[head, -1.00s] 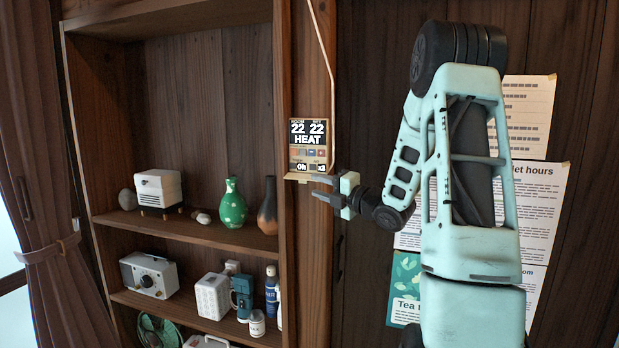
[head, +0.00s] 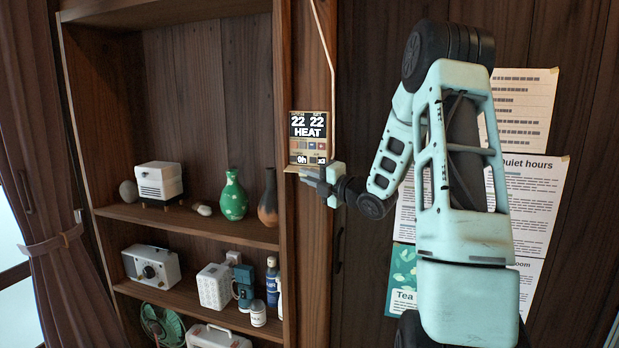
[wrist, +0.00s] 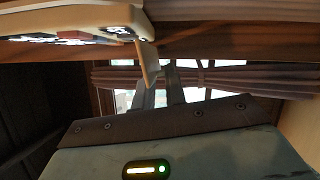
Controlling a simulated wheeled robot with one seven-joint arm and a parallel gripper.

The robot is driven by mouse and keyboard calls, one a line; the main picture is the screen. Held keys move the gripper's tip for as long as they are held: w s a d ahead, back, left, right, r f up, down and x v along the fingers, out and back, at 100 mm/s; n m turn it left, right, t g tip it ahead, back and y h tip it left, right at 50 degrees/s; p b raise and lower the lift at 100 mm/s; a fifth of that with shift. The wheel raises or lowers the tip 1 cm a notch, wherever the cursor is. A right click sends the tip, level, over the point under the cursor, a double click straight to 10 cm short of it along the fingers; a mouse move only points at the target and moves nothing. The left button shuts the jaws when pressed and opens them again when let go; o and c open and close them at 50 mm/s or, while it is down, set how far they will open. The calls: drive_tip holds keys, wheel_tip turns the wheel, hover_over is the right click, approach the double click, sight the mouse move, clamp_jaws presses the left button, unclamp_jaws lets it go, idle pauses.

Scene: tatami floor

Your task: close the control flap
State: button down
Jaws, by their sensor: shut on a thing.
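The control panel (head: 308,128) is mounted on the wooden post, its display reading 22, 22 and HEAT. Its tan control flap (head: 297,168) shows at the panel's lower edge, partly hidden by my fingers. In the wrist view the panel (wrist: 75,20) lies on its side at the upper left, and the pale flap (wrist: 149,66) juts from it to my fingertips. My gripper (head: 316,177) is at the panel's lower right, its fingers drawn together on the flap. In the wrist view the gripper (wrist: 158,85) meets the flap's end; I cannot tell the flap's exact angle.
An open shelf (head: 190,222) left of the post holds a green vase (head: 233,198), a brown vase (head: 268,200) and small appliances. A thin pipe (head: 326,60) runs down to the panel. Posters (head: 520,190) hang on the wall behind my arm.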

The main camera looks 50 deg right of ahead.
sight(312, 155)
drive_tip(key=shift+r, duration=0.1)
wheel_tip(312, 155, up, 4)
drive_tip(key=m+g+p, duration=0.1)
drive_tip(key=m+p, duration=0.3)
drive_tip(key=m+g+y+p, duration=0.1)
drive_tip(key=m+g+p, duration=0.1)
drive_tip(key=m+p, duration=0.2)
drive_tip(key=shift+d+r+g+p, duration=0.1)
drive_tip(key=shift+g+p, duration=0.2)
drive_tip(key=shift+p, duration=0.35)
drive_tip(key=m+p, duration=0.1)
drive_tip(key=p, duration=0.1)
drive_tip(key=r+m+g+y+p, duration=0.1)
drive_tip(key=p, duration=0.2)
drive_tip(key=shift+w+d+m, duration=0.15)
drive_tip(key=shift+d+m, duration=0.15)
drive_tip(key=shift+d, duration=0.05)
drive_tip(key=p, duration=0.2)
drive_tip(key=m+y+p, duration=0.1)
drive_tip(key=p, duration=0.1)
drive_tip(key=shift+w+d+r+m+g, duration=0.1)
drive_tip(key=shift+d+r+m+g, duration=0.05)
drive_tip(key=shift+d+m+g, duration=0.2)
drive_tip(key=shift+p, duration=0.45)
drive_tip(key=shift+d+m, duration=0.1)
drive_tip(key=shift+m, duration=0.15)
